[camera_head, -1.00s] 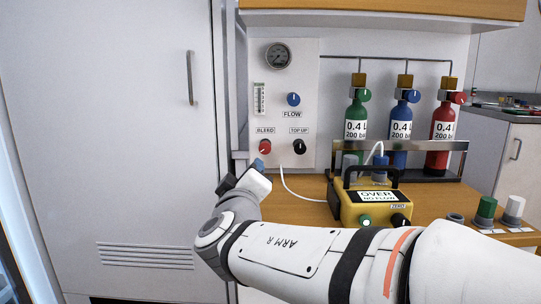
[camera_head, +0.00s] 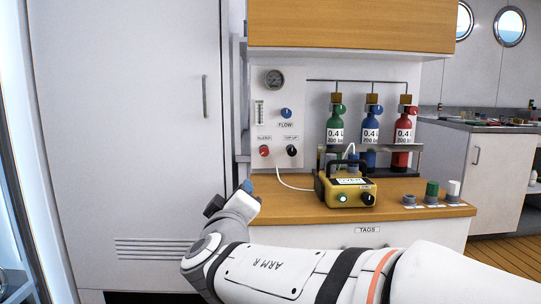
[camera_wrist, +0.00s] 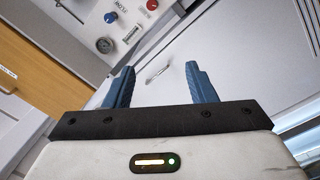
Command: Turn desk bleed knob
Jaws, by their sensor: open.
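The red BLEED knob (camera_head: 264,151) sits low on the left of the white panel (camera_head: 297,110) in the head view. In the wrist view the red knob (camera_wrist: 152,5) shows at the top edge, beyond the fingers. My gripper (camera_wrist: 158,85) is open and empty, its two blue fingers apart. In the head view my gripper (camera_head: 247,186) is below the panel and slightly left of the bleed knob, apart from it. My wrist hides part of it there.
The black TOP UP knob (camera_head: 292,150) is right of the bleed knob, and the blue FLOW knob (camera_head: 286,113) above. A yellow device (camera_head: 346,190) stands on the wooden desk (camera_head: 285,207) with a white hose. A tall white cabinet (camera_head: 130,130) is at left.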

